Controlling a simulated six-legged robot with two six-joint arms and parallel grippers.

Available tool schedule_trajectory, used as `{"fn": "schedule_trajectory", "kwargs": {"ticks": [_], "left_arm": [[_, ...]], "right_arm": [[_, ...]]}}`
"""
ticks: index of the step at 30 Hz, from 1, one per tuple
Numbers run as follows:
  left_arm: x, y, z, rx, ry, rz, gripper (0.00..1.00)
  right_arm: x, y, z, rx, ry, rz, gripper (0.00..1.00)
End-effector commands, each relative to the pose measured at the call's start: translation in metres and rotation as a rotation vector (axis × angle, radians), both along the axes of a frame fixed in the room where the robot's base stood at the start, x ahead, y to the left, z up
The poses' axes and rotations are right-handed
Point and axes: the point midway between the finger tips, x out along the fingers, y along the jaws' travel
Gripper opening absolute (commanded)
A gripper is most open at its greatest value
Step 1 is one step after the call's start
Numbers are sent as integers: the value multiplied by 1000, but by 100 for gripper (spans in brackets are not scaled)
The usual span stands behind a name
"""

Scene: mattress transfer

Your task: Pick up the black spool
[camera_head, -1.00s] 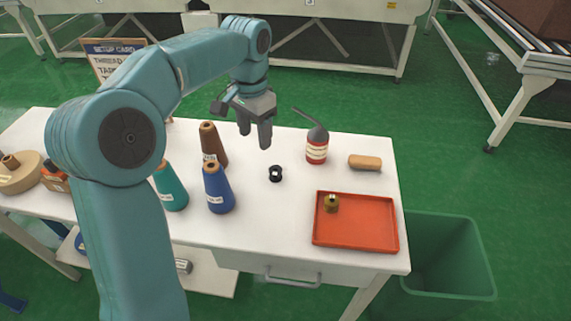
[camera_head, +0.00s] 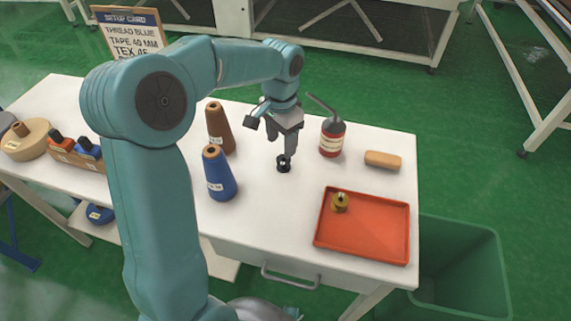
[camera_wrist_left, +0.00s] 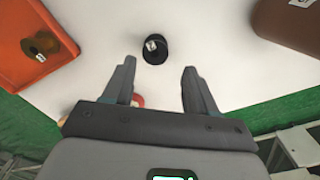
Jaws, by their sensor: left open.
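The small black spool (camera_head: 283,167) stands on the white table, in the middle part of it. In the left wrist view the black spool (camera_wrist_left: 155,49) lies ahead of and between the two fingertips, with a white label on it. My left gripper (camera_head: 287,148) points down right at the spool and partly covers it in the head view. In the left wrist view the left gripper (camera_wrist_left: 158,82) is open, its fingers apart with nothing between them. My right gripper is not in view.
A blue cone (camera_head: 218,175) and a brown cone (camera_head: 220,130) stand left of the spool. An orange tray (camera_head: 362,257) holds a small brass-coloured spool (camera_head: 340,202). A green bin (camera_head: 462,270) stands beside the table.

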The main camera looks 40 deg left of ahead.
Motion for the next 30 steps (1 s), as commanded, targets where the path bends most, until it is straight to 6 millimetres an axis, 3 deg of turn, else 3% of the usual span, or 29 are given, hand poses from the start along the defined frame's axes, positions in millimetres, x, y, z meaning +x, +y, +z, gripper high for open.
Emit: {"fn": "schedule_trajectory", "kwargs": {"ticks": [5, 13, 22, 23, 27, 30], "left_arm": [[1, -1, -14, 0, 1, 0, 57], [5, -4, -55, -1, 0, 0, 57], [6, -4, -61, 0, -3, 1, 57], [6, -4, -61, 0, -3, 1, 54], [6, -4, -61, 0, -3, 1, 8], [6, -4, -61, 0, -3, 1, 6]], "right_arm": [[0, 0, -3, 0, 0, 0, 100], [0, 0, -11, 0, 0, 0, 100], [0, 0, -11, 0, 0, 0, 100], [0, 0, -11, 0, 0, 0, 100], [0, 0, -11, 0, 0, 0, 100], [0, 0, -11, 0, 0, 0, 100]]}}
